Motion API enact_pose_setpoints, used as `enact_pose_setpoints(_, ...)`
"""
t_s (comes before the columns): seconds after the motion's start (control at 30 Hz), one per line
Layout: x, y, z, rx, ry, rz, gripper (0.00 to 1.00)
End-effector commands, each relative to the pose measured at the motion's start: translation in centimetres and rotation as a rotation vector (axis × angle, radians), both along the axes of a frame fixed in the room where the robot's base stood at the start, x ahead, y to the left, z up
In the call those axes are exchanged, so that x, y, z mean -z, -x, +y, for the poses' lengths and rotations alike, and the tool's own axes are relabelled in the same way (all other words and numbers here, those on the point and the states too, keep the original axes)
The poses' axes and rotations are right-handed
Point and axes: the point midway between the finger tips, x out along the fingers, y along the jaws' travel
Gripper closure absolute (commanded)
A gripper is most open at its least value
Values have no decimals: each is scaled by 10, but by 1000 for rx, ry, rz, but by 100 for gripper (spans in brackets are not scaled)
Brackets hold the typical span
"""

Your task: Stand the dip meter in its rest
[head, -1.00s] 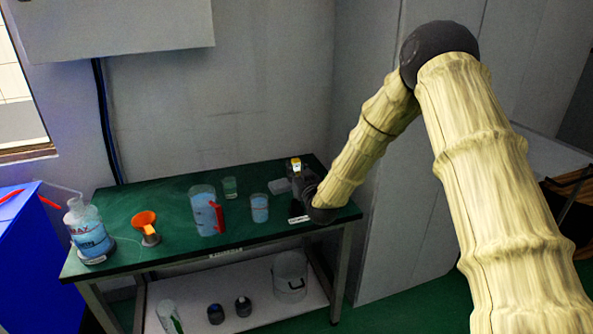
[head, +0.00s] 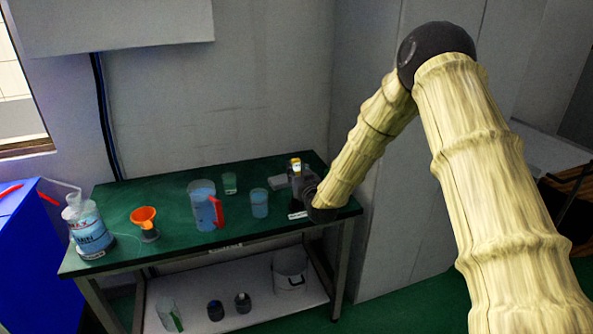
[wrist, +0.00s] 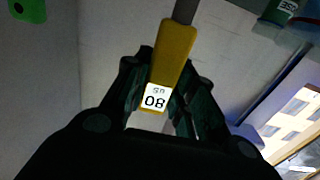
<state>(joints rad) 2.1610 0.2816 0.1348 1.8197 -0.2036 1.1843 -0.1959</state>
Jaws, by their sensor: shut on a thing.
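The dip meter (wrist: 173,55) has a yellow body, a grey stem and a white label with dark figures. In the wrist view my gripper (wrist: 160,90) is shut on its yellow body, with the stem running out past the fingers. In the head view my gripper (head: 300,181) is over the right end of the green table, and a small yellow top (head: 295,161) shows beside it. A dark piece with a white label (head: 297,215) is below my gripper at the table's front edge. I cannot tell whether this is the rest; my arm hides part of this spot.
On the green table (head: 170,205) stand a wash bottle (head: 90,232), an orange funnel (head: 144,216), a red-handled jug (head: 202,204) and two beakers (head: 260,204) (head: 229,183). A pale tray (head: 277,182) lies left of my gripper. A grey wall panel is close on the right.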

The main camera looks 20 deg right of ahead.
Motion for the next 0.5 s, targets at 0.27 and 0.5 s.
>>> enact_pose_setpoints(0.27,6,0,0,0,0,0,99)
enact_pose_setpoints(0.5,10,0,0,0,0,0,99)
